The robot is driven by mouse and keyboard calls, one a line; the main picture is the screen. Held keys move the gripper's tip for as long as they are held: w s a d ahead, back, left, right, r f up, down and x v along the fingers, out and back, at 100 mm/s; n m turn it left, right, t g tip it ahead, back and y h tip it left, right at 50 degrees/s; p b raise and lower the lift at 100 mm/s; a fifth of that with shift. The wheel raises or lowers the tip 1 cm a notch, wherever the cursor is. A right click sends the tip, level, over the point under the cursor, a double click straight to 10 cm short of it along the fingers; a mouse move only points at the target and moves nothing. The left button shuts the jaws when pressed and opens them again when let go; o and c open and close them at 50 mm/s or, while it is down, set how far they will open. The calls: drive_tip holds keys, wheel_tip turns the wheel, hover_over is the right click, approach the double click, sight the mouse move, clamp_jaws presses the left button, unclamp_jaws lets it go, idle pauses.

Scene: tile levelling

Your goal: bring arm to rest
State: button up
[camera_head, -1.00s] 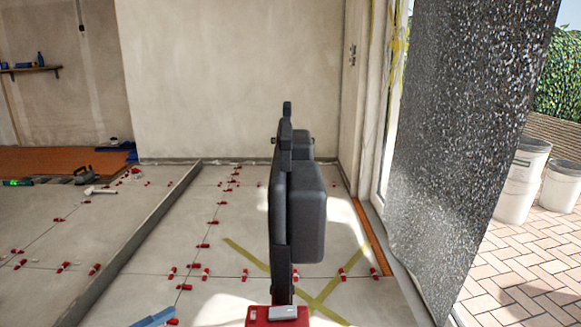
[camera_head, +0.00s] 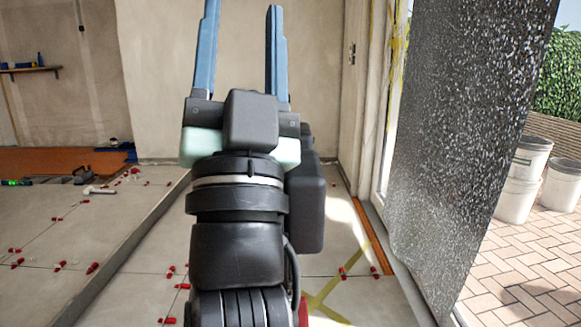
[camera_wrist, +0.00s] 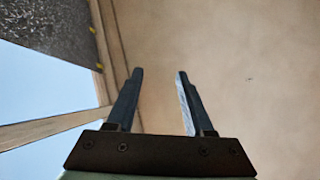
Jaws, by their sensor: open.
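My gripper (camera_head: 240,50) is raised in the middle of the head view, its two blue fingers pointing up and standing apart. It is open with nothing between the fingers. In the wrist view my gripper (camera_wrist: 159,100) also shows open and empty, with the plain wall (camera_wrist: 240,60) behind it. My arm hides the middle of the tiled floor in the head view.
Red levelling clips (camera_head: 92,268) dot the floor tiles, and yellow tape (camera_head: 325,293) crosses them at right. A low strip (camera_head: 130,250) runs along the left. A speckled dark sheet (camera_head: 465,130) hangs at the doorway; white buckets (camera_head: 523,180) stand outside.

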drive_tip(key=s+d+n+g+h, duration=0.15)
drive_tip(key=s+d+n, duration=0.25)
drive_tip(key=s, duration=0.5)
wheel_tip(320, 180, up, 37)
drive_tip(key=w+p, duration=0.1)
drive_tip(key=p, duration=3.6)
drive_tip(key=shift+r+p, duration=0.2)
drive_tip(key=shift+p, duration=0.1)
drive_tip(key=shift+a+y, duration=0.1)
drive_tip(key=shift+y, duration=0.15)
